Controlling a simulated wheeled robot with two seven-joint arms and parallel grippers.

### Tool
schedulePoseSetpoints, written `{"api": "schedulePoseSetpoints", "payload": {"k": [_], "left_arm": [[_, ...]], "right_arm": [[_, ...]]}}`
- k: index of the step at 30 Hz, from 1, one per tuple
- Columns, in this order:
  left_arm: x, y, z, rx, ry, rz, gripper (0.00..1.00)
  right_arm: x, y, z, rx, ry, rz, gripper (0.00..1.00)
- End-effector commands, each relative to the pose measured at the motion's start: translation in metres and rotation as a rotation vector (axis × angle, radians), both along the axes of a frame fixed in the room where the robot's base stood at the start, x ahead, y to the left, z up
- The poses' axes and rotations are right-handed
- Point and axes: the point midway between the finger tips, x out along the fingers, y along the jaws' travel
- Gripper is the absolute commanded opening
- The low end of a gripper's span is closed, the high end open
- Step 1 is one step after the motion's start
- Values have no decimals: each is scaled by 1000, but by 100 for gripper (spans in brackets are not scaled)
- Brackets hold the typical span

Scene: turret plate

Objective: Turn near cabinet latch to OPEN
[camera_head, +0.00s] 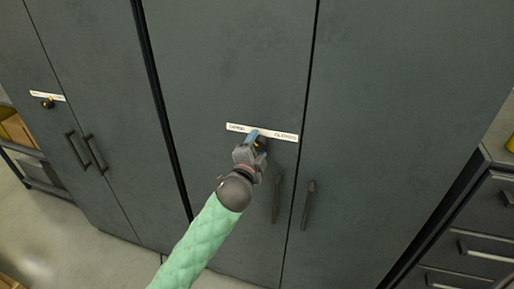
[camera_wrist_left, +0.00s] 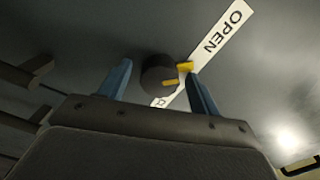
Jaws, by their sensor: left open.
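The near cabinet latch is a dark round knob with yellow parts (camera_wrist_left: 156,74), mounted on a white label strip (camera_head: 285,135). In the left wrist view the strip (camera_wrist_left: 222,28) reads OPEN at its upper right end; its other end is mostly hidden behind the knob and finger. My left gripper (camera_head: 257,138) is at the latch, in front of the cabinet door. Its blue fingers are open, one on each side of the knob in the left wrist view (camera_wrist_left: 159,70). A yellow part shows by the right fingertip; I cannot tell whether they touch. My right gripper is not in view.
Two vertical door handles (camera_head: 276,200) (camera_head: 308,205) hang below and right of the latch. A second cabinet with its own latch (camera_head: 47,102) and handles (camera_head: 86,151) stands at left. A drawer unit (camera_head: 475,245) is at lower right.

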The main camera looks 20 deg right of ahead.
Motion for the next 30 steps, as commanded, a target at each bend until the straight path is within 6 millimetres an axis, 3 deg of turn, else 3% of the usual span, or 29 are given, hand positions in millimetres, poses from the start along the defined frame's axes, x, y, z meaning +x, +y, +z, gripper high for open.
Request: {"api": "schedulePoseSetpoints", "payload": {"k": [7, 21, 30], "left_arm": [[-7, 4, -2, 0, -2, -1, 63], [-55, 37, -2, 0, 0, 0, 63], [-64, 44, 0, 1, 1, 0, 63]], "right_arm": [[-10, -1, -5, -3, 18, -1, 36], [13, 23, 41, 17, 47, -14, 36], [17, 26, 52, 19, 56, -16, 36]]}}
